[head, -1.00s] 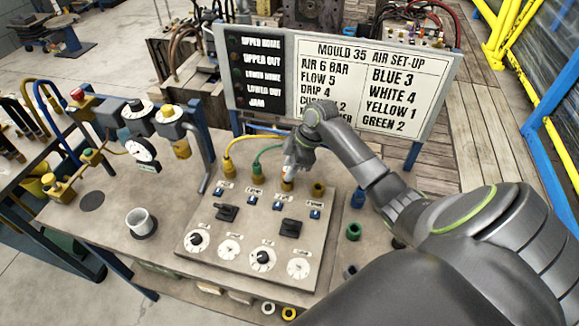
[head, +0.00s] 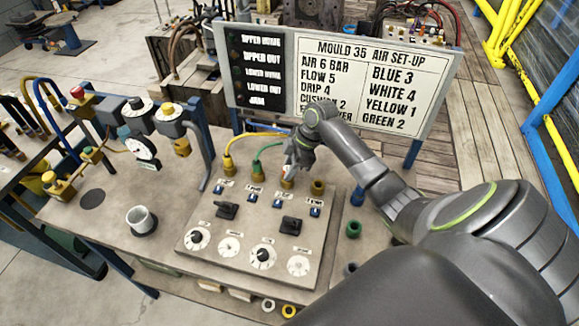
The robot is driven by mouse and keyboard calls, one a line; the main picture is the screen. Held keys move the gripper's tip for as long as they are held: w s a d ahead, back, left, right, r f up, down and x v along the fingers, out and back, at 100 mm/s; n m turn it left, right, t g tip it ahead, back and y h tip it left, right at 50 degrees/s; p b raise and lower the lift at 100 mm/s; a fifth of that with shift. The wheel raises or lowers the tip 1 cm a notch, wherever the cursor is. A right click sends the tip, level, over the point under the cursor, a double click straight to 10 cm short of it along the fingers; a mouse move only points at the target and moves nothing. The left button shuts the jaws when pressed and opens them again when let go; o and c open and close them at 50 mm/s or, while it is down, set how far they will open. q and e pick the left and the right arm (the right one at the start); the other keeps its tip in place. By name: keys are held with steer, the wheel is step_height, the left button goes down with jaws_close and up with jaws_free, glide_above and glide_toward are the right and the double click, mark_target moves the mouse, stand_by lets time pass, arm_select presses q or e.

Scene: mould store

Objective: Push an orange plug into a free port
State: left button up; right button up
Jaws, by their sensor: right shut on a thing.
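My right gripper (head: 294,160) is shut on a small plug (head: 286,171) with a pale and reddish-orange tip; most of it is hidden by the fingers. It is over the third brass port (head: 288,182) of the panel's back row. Whether the plug is seated in it or just above it, I cannot tell. The first port (head: 229,169) has a yellow hose and the second (head: 258,174) a green hose. The fourth port (head: 318,187) at the right end is empty. My left gripper is not in view.
The panel (head: 222,253) carries dials and switches. A white cup (head: 140,219) and gauges (head: 143,148) stand to its left. A set-up sign (head: 374,88) stands behind. Blue and green caps (head: 357,197) lie to the right, close to my right arm.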

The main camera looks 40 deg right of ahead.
steer(key=shift+f, duration=0.4)
jaws_close()
steer(key=o, duration=1.1)
jaws_free()
steer(key=shift+c, duration=0.2)
steer(key=shift+o, duration=0.3)
steer(key=o, duration=0.3)
steer(key=shift+o, duration=0.2)
step_height(320, 180, up, 8)
steer(key=p, duration=0.7)
steer(key=shift+f, duration=0.15)
steer(key=shift+f, duration=0.1)
